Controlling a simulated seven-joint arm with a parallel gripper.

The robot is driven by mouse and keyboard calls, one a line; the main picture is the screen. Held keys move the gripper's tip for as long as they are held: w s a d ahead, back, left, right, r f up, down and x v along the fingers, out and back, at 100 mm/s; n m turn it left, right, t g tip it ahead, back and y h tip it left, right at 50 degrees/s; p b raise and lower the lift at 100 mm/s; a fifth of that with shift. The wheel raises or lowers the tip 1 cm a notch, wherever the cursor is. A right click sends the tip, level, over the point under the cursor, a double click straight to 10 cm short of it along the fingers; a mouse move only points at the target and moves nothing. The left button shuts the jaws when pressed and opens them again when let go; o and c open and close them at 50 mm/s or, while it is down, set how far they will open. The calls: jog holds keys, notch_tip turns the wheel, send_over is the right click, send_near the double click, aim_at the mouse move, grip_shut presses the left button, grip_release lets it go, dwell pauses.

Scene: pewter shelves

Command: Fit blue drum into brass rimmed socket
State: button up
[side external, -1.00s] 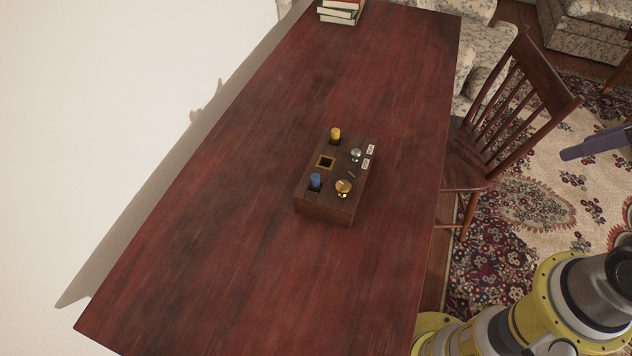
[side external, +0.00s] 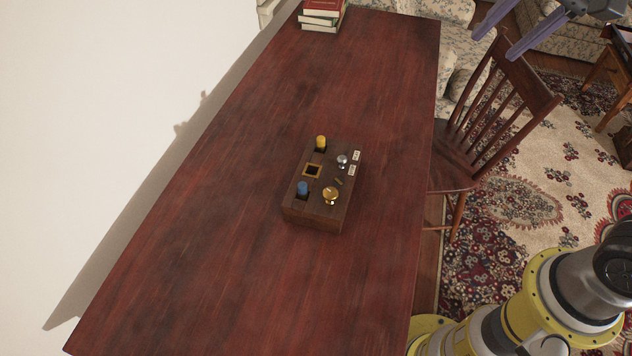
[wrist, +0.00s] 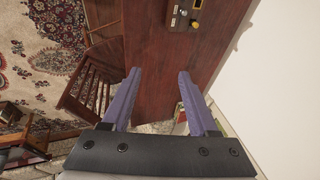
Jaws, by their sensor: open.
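A dark wooden block (side external: 311,219) sits mid-table. The blue drum (side external: 302,188) stands upright in a dark square recess at the block's near left. The brass rimmed socket (side external: 312,171), a square opening with a dark, empty-looking inside, lies just beyond it. A yellow drum (side external: 321,142) stands in a recess at the far end. My gripper (side external: 494,46) is open and empty, high at the upper right of the side view, well away from the block. The wrist view shows its two purple fingers (wrist: 158,72) apart, with the block (wrist: 177,22) partly cut off at the top.
The block also carries a brass knob (side external: 330,195), a silver knob (side external: 342,160) and two small white labels (side external: 357,155). Books (side external: 320,17) are stacked at the table's far end. A wooden chair (side external: 500,130) stands at the right edge. The remaining tabletop (side external: 230,250) is clear.

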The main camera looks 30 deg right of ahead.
jog(key=w+a+f+m+g, duration=0.2)
jog(key=w+a+f, duration=0.1)
jog(key=w+a, duration=0.6)
jog(key=n+g, duration=0.2)
jog(key=g, duration=0.1)
send_over(302, 184)
notch_tip(302, 184, down, 18)
jog(key=shift+h, duration=0.3)
jog(key=f, duration=0.7)
jog(key=shift+d, duration=0.25)
jog(key=shift+a+f, duration=0.15)
jog(key=shift+f, duration=1.5)
jog(key=shift+a+f, duration=0.1)
jog(key=shift+f, duration=1.5)
jog(key=shift+c, duration=0.3)
grip_shut()
